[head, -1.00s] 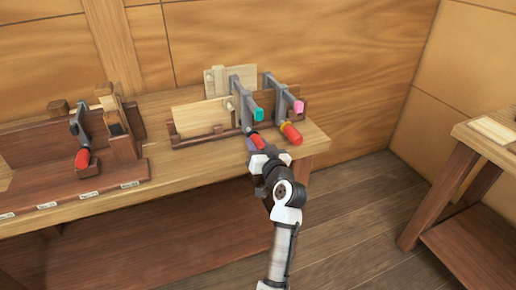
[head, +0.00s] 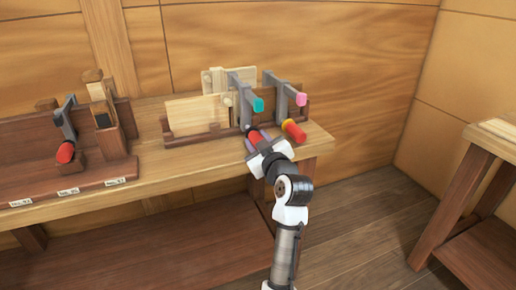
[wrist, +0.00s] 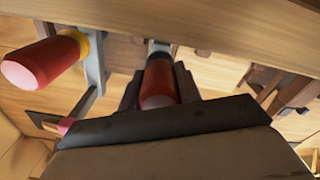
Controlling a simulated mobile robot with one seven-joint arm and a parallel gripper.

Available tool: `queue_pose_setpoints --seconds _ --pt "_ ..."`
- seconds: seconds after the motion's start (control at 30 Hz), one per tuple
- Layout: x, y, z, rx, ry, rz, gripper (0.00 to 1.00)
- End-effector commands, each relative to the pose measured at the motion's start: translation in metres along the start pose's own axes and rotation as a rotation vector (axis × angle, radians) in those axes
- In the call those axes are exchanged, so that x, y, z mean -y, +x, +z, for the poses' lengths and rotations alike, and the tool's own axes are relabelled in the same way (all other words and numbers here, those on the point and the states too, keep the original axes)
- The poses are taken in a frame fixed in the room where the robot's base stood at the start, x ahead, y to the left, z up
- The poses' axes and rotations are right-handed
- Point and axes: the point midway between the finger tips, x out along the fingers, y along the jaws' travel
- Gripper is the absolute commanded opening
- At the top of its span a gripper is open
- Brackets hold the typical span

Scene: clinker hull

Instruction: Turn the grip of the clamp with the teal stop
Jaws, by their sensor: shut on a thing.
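The clamp with the teal stop (head: 258,104) stands on the workbench, its grey bar reaching back over pale boards. Its red grip (head: 253,136) is low at the front, partly hidden by my gripper. My gripper (head: 257,138) is shut on this grip. In the wrist view the red grip (wrist: 159,84) sits between the dark fingers of my gripper (wrist: 160,92). A second clamp with a pink stop (head: 301,99) stands just to the right; its red grip with a yellow collar (head: 294,131) is close beside my gripper and also shows in the wrist view (wrist: 45,60).
A third clamp with a red grip (head: 65,152) is in a dark labelled stand at the left. Another wooden bench (head: 480,150) is at the right, with open floor (head: 365,215) between.

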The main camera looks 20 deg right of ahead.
Motion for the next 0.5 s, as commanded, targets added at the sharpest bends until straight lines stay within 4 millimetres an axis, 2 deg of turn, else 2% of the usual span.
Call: queue_pose_setpoints --seconds 0.5 --pt "0.0004 0.0013 -0.0029 -0.005 -0.038 0.0 0.11"
